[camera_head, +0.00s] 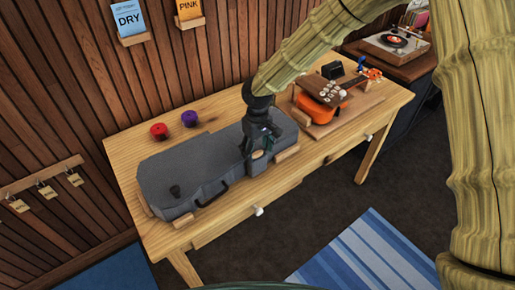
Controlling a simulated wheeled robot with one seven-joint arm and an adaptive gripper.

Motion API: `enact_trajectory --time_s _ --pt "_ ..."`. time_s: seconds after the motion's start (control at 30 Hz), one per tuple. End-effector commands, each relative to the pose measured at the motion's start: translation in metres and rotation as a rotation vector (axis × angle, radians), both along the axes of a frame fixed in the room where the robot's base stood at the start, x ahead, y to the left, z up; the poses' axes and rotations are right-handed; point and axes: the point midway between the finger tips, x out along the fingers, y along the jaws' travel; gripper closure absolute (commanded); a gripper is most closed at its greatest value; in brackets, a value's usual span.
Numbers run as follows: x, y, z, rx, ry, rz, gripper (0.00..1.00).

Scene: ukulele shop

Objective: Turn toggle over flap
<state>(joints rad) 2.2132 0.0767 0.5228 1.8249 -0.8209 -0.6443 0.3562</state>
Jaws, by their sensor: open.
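A grey instrument case (180,165) lies closed on a wooden table. A small black knob-like piece (175,190) stands on the left end of its lid; it may be the toggle, but I cannot tell. A black handle (212,195) is on the case's front side. My gripper (258,148) points down over the right part of the case, close to its front edge. It is open. I cannot tell whether its fingers touch anything. No flap is clearly visible; the gripper covers that part of the case.
Wooden blocks brace the case on the table (125,140). A red spool (159,131) and a purple spool (189,118) sit behind it. To the right, an orange ukulele (315,109) lies on a wooden board. A turntable (394,44) stands farther right.

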Motion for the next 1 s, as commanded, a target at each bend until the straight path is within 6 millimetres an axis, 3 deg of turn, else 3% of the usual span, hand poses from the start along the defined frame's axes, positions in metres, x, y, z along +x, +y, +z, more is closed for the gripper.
enact_trajectory --time_s 0.33,0.6,0.63,1.0 --pt "0.0000 0.0000 -0.0025 0.000 0.000 0.000 0.34" --pt "0.0000 0.0000 -0.0024 0.000 0.000 0.000 0.83" --pt "-0.0001 -0.0001 -0.0024 0.000 0.000 0.000 0.85" --pt "0.0001 -0.0007 -0.0017 -0.001 0.000 0.050 0.85"
